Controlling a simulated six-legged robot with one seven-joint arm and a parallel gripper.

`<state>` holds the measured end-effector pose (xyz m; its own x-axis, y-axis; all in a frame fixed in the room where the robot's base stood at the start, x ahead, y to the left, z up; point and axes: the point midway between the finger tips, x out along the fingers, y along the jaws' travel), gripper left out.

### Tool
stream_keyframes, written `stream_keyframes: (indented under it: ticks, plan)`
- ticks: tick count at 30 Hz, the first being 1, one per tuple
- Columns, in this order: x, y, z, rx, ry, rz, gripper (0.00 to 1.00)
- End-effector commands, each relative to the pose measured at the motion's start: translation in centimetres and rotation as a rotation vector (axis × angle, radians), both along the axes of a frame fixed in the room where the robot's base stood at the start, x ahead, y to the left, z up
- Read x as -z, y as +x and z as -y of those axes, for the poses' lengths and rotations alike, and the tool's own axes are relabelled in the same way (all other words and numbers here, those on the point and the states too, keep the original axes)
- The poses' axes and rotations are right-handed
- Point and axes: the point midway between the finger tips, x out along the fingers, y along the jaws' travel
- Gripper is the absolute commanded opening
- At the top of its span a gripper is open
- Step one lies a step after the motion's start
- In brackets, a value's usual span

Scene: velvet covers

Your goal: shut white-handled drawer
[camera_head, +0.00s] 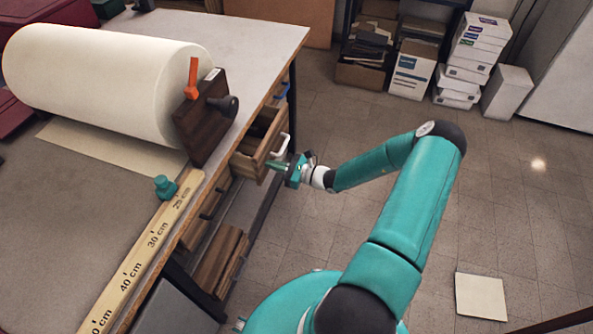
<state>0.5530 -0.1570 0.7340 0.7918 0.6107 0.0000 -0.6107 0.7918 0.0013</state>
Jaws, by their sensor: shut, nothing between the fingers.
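The white-handled drawer (246,165) stands pulled out from the side of the table, below the table's edge. Its white handle (280,146) is on the drawer's front, facing right. My gripper (279,166) is shut and empty, at the drawer's front close to the handle. I cannot tell whether the fingertips touch the front. Part of the drawer's inside shows dark.
The table (262,35) bears a large paper roll (105,80), a dark wooden block (205,128) and a wooden ruler (150,240). Another drawer with a blue handle (281,91) sits farther back. Boxes (413,70) stand at the back; the tiled floor at right is mostly clear.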

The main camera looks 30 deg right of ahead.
Motion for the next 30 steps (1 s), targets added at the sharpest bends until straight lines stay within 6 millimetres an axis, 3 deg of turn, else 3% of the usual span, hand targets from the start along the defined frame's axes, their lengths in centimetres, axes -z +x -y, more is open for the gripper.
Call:
stream_keyframes:
  ticks: [6,13,30]
  plan:
    - [0.0,4.4,-3.5,-0.003,0.0,0.001,0.0]
    - [0.0,7.3,-5.7,-0.001,0.0,0.0,0.0]
    - [-0.2,9.1,-7.0,-0.001,0.0,0.003,0.0]
